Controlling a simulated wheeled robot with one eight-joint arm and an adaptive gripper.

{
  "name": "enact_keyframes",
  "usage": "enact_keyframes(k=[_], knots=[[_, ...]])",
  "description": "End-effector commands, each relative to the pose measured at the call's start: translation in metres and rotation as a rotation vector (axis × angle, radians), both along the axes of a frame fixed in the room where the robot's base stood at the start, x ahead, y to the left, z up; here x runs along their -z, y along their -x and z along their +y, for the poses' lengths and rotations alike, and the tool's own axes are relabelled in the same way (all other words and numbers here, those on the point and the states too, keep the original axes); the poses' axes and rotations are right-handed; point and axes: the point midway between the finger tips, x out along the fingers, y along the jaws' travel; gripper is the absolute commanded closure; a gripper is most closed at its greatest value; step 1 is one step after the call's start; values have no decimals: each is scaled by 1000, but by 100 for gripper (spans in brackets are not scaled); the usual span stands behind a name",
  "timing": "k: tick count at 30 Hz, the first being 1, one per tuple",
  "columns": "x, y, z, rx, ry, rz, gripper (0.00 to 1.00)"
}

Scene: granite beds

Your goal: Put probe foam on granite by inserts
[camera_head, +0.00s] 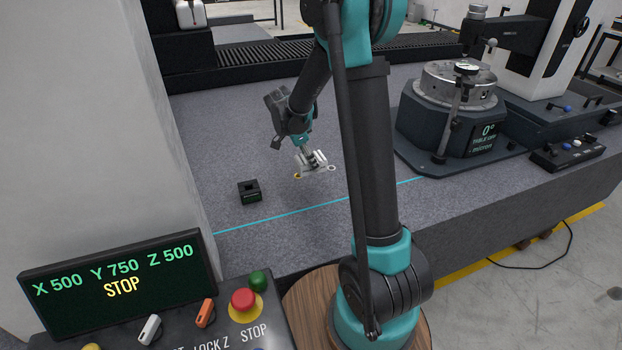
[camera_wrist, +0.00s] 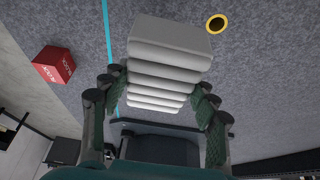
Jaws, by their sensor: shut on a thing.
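The probe foam is a pale, ribbed block (camera_wrist: 168,60) gripped between my fingers in the wrist view. It shows small in the head view (camera_head: 318,158). My gripper (camera_head: 307,147) is shut on it, low over the grey granite (camera_head: 350,208); I cannot tell whether the foam touches the surface. A gold-rimmed round insert (camera_head: 297,176) lies beside the foam in the head view. A gold ring with a dark hole (camera_wrist: 217,23) shows at upper right in the wrist view. A paler ring (camera_head: 332,168) shows right of the foam in the head view.
A small black box (camera_head: 249,191) sits left of my gripper. A cyan line (camera_head: 285,212) crosses the granite. A red block (camera_wrist: 54,66) shows in the wrist view. A rotary table (camera_head: 458,110) stands at right. A pale column (camera_head: 165,130) rises at left.

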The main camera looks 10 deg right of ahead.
Motion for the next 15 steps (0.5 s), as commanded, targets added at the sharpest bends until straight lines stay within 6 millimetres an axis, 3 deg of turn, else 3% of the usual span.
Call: enact_keyframes(k=[6, 15], knots=[[39, 0, 0, 0, 0, 0, 61], [61, 0, 0, 0, 0, 0, 61]])
